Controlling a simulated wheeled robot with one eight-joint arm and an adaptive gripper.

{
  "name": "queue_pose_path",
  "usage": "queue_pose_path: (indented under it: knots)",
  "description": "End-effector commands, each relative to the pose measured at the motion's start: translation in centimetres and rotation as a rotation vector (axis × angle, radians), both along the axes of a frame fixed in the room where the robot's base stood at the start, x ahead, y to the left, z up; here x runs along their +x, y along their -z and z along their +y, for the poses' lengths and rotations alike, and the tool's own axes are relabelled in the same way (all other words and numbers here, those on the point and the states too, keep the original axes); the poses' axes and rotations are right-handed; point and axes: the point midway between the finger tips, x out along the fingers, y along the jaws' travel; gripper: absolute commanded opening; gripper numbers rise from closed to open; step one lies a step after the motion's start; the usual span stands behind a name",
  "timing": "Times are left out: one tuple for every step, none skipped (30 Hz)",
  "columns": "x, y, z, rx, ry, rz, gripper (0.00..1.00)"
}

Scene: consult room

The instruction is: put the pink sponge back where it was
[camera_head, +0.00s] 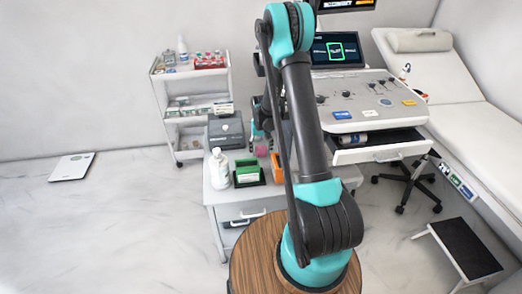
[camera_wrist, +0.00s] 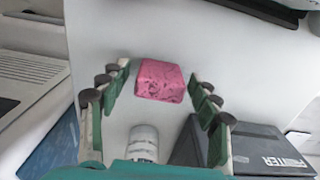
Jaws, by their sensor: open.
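The pink sponge (camera_wrist: 160,80) lies on a white surface (camera_wrist: 230,70) in the wrist view, ahead of and between my fingertips. My gripper (camera_wrist: 159,76) is open, with a finger on either side of the sponge and visible gaps; I cannot tell how far above the surface the fingertips are. In the head view a small pink patch, likely the sponge (camera_head: 262,151), shows on the low cabinet (camera_head: 218,196) below my gripper (camera_head: 260,140). My arm partly hides that area.
In the wrist view a pale cylinder (camera_wrist: 142,143) and a dark printer box (camera_wrist: 255,146) are close to my fingers. In the head view the cabinet holds a white bottle (camera_head: 218,168), a green box (camera_head: 247,174) and a grey device (camera_head: 225,130). An open drawer (camera_head: 380,148) is at right.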

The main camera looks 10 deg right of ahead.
Motion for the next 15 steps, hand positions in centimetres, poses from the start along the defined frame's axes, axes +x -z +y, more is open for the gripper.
queue_pose_path:
  knots:
    - [0.0, -0.1, 0.0, 0.0, 0.0, 0.0, 0.63]
    - [0.0, -0.3, 0.0, 0.0, 0.0, 0.0, 0.63]
    - [0.0, -0.5, 0.0, 0.0, 0.0, 0.0, 0.63]
    - [0.0, -0.8, 0.0, 0.0, 0.0, 0.0, 0.63]
    - [0.0, -1.1, 0.0, 0.0, 0.0, 0.0, 0.63]
    - [0.0, -1.6, 0.0, 0.0, 0.0, 0.0, 0.63]
    - [0.0, -2.1, 0.0, 0.0, 0.0, 0.0, 0.63]
    - [0.0, -2.6, 0.0, 0.0, 0.0, 0.0, 0.63]
    - [-0.1, -3.3, 0.0, 0.0, 0.0, 0.0, 0.63]
    - [-0.1, -3.9, 0.0, 0.0, 0.0, 0.0, 0.63]
    - [0.0, -4.5, 0.0, 0.0, 0.0, 0.0, 0.63]
    - [0.0, -5.3, 0.0, 0.0, 0.0, 0.0, 0.63]
    - [0.0, -5.9, 0.0, 0.0, 0.0, 0.0, 0.63]
    - [-0.1, -6.5, 0.0, 0.0, 0.0, 0.0, 0.63]
    - [0.0, -7.3, 0.0, 0.0, 0.0, 0.0, 0.63]
